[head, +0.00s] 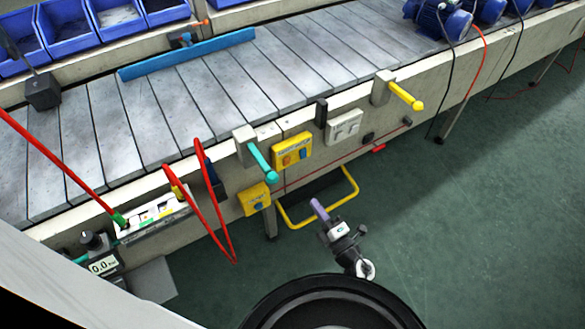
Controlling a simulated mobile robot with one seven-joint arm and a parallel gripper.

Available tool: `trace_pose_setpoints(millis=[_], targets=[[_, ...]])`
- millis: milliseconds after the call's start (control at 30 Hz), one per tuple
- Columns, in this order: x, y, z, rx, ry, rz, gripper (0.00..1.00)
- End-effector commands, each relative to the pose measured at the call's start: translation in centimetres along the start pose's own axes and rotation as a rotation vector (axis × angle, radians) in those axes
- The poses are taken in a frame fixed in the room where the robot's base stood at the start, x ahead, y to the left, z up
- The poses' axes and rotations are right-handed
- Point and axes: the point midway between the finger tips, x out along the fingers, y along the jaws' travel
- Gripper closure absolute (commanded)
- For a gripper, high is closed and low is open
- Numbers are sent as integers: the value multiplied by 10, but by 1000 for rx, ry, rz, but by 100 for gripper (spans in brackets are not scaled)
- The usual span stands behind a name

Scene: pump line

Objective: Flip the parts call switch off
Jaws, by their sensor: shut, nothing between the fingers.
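A pale switch plate (345,127) with what look like two rockers is fixed to the side of the conveyor. I cannot read a label on it, so I cannot tell whether it is the parts call switch or how it is set. A yellow box (292,151) with an orange and a blue control is to its left, and a smaller yellow box (254,199) with a blue control is lower. My gripper (319,209), with purple fingertips, is shut and empty. In the picture it is below the switch plate and boxes, apart from them, over the floor.
A teal-handled lever (263,163) and a yellow-handled lever (405,96) stick out from the conveyor side. A red cord loop (231,240) hangs at left. A yellow tubular frame (345,202) stands low behind my gripper. The green floor at right (490,210) is mostly clear.

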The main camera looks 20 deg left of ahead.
Motion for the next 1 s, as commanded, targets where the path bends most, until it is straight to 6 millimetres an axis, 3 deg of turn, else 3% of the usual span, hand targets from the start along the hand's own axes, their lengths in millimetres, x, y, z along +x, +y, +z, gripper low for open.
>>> trace_pose_setpoints(millis=[267, 700, 1000], targets=[[11, 1, 0, 0, 0, 3, 100], [99, 1, 1, -1, 1, 4, 100], [136, 0, 1, 0, -1, 2, 100]])
